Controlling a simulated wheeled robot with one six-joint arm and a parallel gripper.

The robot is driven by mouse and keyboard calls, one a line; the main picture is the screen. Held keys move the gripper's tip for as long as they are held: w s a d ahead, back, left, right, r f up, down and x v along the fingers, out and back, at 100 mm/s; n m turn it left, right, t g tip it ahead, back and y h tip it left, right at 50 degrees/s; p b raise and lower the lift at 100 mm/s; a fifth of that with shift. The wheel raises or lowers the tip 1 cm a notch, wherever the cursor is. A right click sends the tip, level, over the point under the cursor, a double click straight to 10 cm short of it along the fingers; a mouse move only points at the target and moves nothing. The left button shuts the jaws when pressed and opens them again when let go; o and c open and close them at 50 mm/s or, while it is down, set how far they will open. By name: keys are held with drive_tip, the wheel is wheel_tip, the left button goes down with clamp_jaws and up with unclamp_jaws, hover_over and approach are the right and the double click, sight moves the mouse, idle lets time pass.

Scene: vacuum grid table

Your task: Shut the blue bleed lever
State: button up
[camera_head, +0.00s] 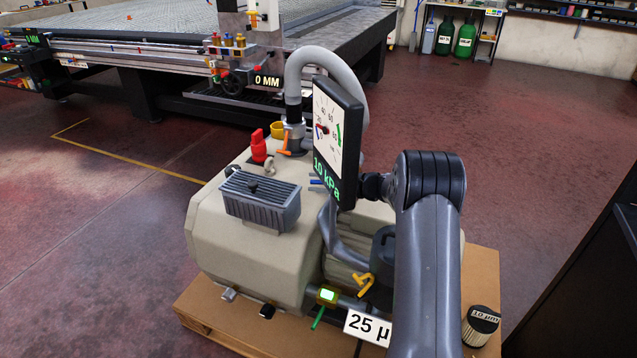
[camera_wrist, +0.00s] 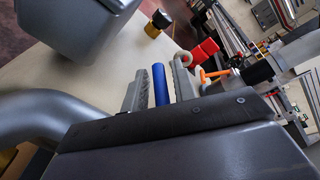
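The blue bleed lever (camera_wrist: 160,85) shows in the wrist view as a blue bar between the two grey fingers of my gripper (camera_wrist: 161,88). A narrow gap shows on each side of the lever, so the fingers are open around it. In the head view a small blue piece of the lever (camera_head: 316,182) shows at the left edge of the gauge panel (camera_head: 328,135). The panel reads 10 kPa and hides my fingers there. Where the lever joins its valve is hidden.
An orange lever (camera_wrist: 214,74) and a red part (camera_wrist: 203,50) are close to the right finger. The grey finned box (camera_head: 260,200) sits on the beige pump body (camera_head: 225,240). A grey hose (camera_head: 315,60) arches behind the gauge. A yellow lever (camera_head: 363,282) is lower down.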

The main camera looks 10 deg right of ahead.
clamp_jaws()
drive_tip(key=shift+g, duration=0.3)
drive_tip(key=shift+s+d+n+g+y+p, duration=0.15)
drive_tip(key=shift+s+n+g+y, duration=0.4)
drive_tip(key=shift+n+g, duration=1.05)
drive_tip(key=shift+s+a+n+g+y+p, duration=0.1)
drive_tip(key=shift+s+n+g+y+p, duration=0.35)
drive_tip(key=shift+n+g, duration=1.15)
drive_tip(key=shift+s+d+n+g+y+b, duration=0.1)
drive_tip(key=shift+s+n+g+y, duration=0.2)
drive_tip(key=shift+s+n+g, duration=1.25)
drive_tip(key=shift+w+m+g, duration=0.35)
drive_tip(key=shift+w+g, duration=0.3)
drive_tip(key=shift+w, duration=0.1)
drive_tip(key=shift+o, duration=0.9)
unclamp_jaws()
